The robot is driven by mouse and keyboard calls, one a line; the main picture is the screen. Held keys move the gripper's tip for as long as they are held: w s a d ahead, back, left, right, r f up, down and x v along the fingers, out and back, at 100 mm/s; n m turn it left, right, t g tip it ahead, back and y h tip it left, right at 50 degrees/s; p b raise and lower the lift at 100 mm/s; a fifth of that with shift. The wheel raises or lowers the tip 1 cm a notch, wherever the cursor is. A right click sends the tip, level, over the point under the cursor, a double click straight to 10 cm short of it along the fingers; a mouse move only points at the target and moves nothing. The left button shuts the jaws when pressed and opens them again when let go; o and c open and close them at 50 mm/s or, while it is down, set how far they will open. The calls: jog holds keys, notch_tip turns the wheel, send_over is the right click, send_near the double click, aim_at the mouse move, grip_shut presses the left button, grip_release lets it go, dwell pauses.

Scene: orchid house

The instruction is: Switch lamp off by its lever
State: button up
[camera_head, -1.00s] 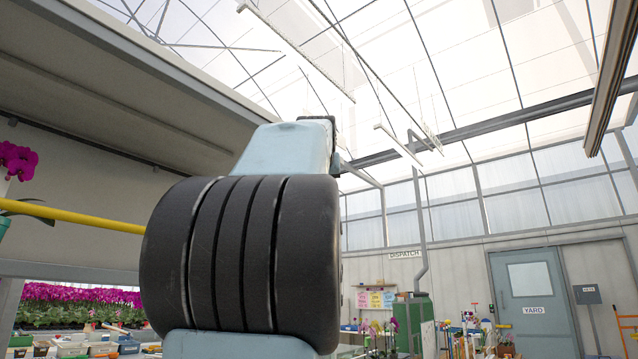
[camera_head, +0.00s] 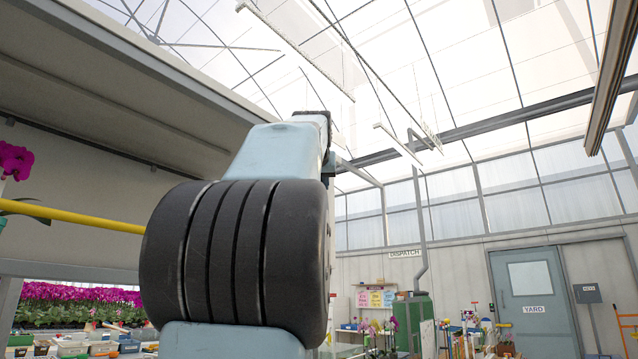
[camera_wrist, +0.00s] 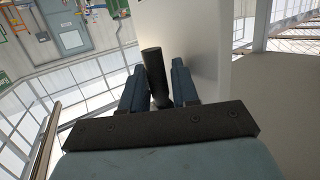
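In the wrist view a black cylindrical lever (camera_wrist: 153,66) stands between the two blue fingers of my gripper (camera_wrist: 156,82). The fingers are apart, one on each side of the lever, with a narrow gap showing on both sides. A pale, smooth housing (camera_wrist: 205,35), seemingly the lamp's, lies right behind the lever and the right finger. In the head view my own arm fills the middle, and neither gripper nor lever can be made out there.
A large pale overhead panel (camera_head: 110,85) spans the upper left of the head view. A yellow bar (camera_head: 75,219) runs below it, with magenta orchids (camera_head: 80,295) beyond. A green cabinet (camera_head: 411,318) and a blue-grey door (camera_head: 532,300) marked YARD stand far right.

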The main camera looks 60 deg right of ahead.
jog(key=shift+a, duration=0.1)
jog(key=v, duration=1.3)
jog(key=shift+s+a, duration=0.2)
